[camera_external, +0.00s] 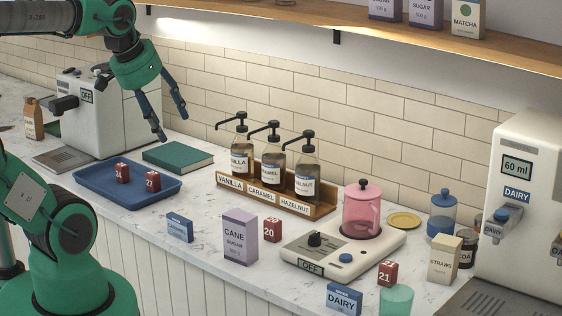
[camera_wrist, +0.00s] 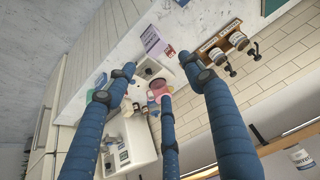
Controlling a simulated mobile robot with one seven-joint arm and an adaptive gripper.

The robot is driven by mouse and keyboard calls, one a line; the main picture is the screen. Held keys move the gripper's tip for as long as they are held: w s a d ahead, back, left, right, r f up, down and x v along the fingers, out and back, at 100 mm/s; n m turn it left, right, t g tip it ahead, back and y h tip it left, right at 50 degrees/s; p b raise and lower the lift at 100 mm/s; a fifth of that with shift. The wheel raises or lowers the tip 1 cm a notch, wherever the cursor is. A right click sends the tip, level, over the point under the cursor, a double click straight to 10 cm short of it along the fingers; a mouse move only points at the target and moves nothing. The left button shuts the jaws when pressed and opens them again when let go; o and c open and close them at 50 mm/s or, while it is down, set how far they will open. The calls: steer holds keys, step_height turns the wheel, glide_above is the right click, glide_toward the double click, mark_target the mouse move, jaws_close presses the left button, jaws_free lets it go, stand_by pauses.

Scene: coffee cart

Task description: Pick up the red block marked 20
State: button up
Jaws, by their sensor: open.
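The red block marked 20 (camera_external: 272,230) stands on the marble counter, close to the right of the tall purple cane sugar box (camera_external: 240,237) and in front of the syrup rack. In the wrist view, a small red block (camera_wrist: 170,51) shows beside the purple box (camera_wrist: 152,40). My gripper (camera_external: 172,126) is open and empty, high over the back of the counter near the green book, well up and to the left of block 20. Its blue fingers (camera_wrist: 160,70) spread apart in the wrist view with nothing between them.
Red blocks 24 (camera_external: 122,173) and 27 (camera_external: 153,181) lie in the blue tray (camera_external: 88,187). Block 21 (camera_external: 387,273) stands by the straws box (camera_external: 444,259). The syrup rack (camera_external: 262,194) with pump bottles and the scale-like appliance (camera_external: 318,262) with a pink jug flank block 20.

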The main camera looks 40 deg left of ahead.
steer(key=w+f+g, duration=0.1)
steer(key=w+g, duration=0.1)
steer(key=w, duration=0.7)
steer(key=g+p, duration=0.3)
steer(key=g, duration=0.1)
glide_above(273, 220)
step_height(273, 220, down, 22)
steer(key=shift+n, duration=0.4)
steer(key=shift+f, duration=0.1)
steer(key=shift+f+b, duration=0.75)
steer(key=shift+f, duration=3.5)
steer(key=shift+f, duration=0.15)
steer(key=shift+f+b, duration=0.45)
steer(key=shift+f, duration=2)
